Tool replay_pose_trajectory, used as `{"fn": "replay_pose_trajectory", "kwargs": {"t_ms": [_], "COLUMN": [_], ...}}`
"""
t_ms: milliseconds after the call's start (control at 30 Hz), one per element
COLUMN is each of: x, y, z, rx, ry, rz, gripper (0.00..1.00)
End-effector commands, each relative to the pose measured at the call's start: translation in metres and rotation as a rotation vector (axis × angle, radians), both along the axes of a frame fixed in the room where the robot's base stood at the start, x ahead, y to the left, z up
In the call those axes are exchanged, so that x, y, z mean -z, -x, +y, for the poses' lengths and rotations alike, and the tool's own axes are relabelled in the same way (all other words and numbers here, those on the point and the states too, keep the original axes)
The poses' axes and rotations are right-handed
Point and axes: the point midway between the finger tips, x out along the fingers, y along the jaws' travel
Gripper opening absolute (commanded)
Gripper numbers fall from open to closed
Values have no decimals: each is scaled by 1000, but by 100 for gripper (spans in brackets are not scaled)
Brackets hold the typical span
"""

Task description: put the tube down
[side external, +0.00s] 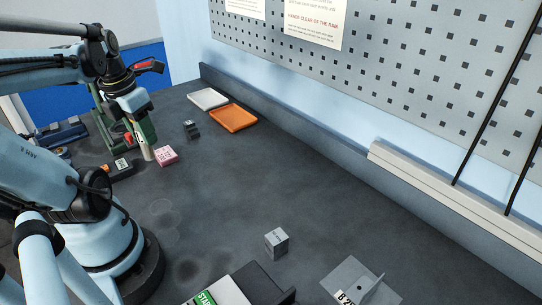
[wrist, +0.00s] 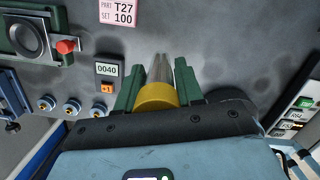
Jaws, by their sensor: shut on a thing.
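My gripper (wrist: 158,84) has its two green fingers shut on the tube. The pink card (side external: 166,155), marked T27 and 100, stands just right of the tube.
A green press (wrist: 28,38) with a red knob (wrist: 65,46) and a display reading 0040 (wrist: 107,70) are close by. A small dark block (side external: 191,130), orange tray (side external: 233,118) and white tray (side external: 208,98) lie behind. The middle bench is clear up to a grey block (side external: 276,242).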

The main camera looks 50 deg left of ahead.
Motion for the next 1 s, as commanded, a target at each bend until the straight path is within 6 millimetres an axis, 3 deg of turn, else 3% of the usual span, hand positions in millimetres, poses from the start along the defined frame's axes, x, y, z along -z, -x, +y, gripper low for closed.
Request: {"fn": "replay_pose_trajectory", "kwargs": {"t_ms": [200, 500, 767, 1000], "x": [5, 37, 49, 71], "y": [11, 11, 11, 11], "z": [8, 9, 9, 9], "rx": [-59, -60, -59, -59], "ry": [0, 0, 0, 0], "rz": [0, 0, 0, 0], "gripper": [1, 1, 1, 1]}}
